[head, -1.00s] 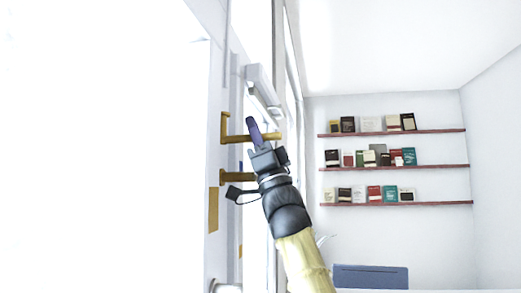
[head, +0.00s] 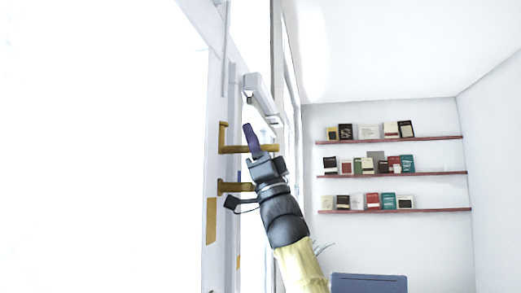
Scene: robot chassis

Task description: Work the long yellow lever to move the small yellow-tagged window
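The long yellow lever (head: 266,148) sticks out to the right from a yellow bracket (head: 222,136) on the window frame at the left. A second, shorter yellow handle (head: 234,186) sits just below it. A flat yellow tag (head: 211,221) is on the frame lower down. My gripper (head: 251,140) is at the long lever, its purple finger pointing up and crossing in front of the bar. My wrist hides part of the bar's underside. I cannot tell whether the fingers touch the lever or are closed around it.
A white box-shaped fitting (head: 260,98) is on the frame above the lever. Several books stand on three red shelves (head: 395,174) on the far wall. A blue chair back (head: 369,284) is at the bottom. The room between looks open.

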